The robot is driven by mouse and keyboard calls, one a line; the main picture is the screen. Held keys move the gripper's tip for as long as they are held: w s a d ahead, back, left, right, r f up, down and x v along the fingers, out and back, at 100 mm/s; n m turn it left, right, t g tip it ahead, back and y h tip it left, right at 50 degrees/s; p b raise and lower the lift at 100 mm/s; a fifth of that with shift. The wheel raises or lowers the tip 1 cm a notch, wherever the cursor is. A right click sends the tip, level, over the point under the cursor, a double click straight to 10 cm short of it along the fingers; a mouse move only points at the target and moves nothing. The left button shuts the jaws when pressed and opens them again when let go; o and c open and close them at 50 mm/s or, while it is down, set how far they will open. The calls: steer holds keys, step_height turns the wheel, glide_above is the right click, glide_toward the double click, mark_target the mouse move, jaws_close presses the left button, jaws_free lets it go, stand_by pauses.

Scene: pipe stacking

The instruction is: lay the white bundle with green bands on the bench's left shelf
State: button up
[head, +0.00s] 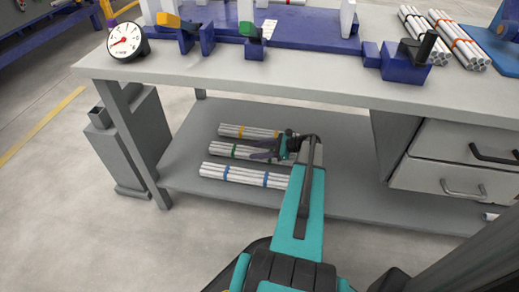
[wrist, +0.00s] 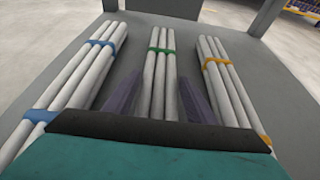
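The white bundle with green bands (head: 222,150) lies on the bench's lower left shelf (head: 355,180), between a blue-banded bundle and an orange-banded bundle. In the wrist view the green-banded bundle (wrist: 159,66) runs straight ahead between my fingers. My gripper (head: 268,150) reaches in over the shelf at the bundle's right part. In the wrist view my gripper (wrist: 160,82) is open, with one dark finger on each side of the bundle and narrow gaps showing. The near end of the bundle is hidden behind the gripper body.
The blue-banded bundle (head: 245,177) lies nearer me and the orange-banded bundle (head: 247,131) lies farther back, both close. The bench top (head: 300,80) overhangs the shelf. Drawers (head: 460,155) stand right and a grey bin (head: 130,140) stands left. The shelf is bare right of the bundles.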

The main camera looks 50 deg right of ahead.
steer(key=o, duration=0.3)
steer(key=shift+r, duration=0.1)
steer(key=shift+s+d+r, duration=0.1)
steer(key=shift+s+r, duration=0.05)
steer(key=shift+r, duration=0.05)
steer(key=p+v, duration=0.4)
steer(key=v, duration=0.7)
steer(key=shift+s+d+r, duration=0.1)
steer(key=shift+s+d, duration=0.05)
steer(key=shift+s, duration=0.05)
stand_by(0.3)
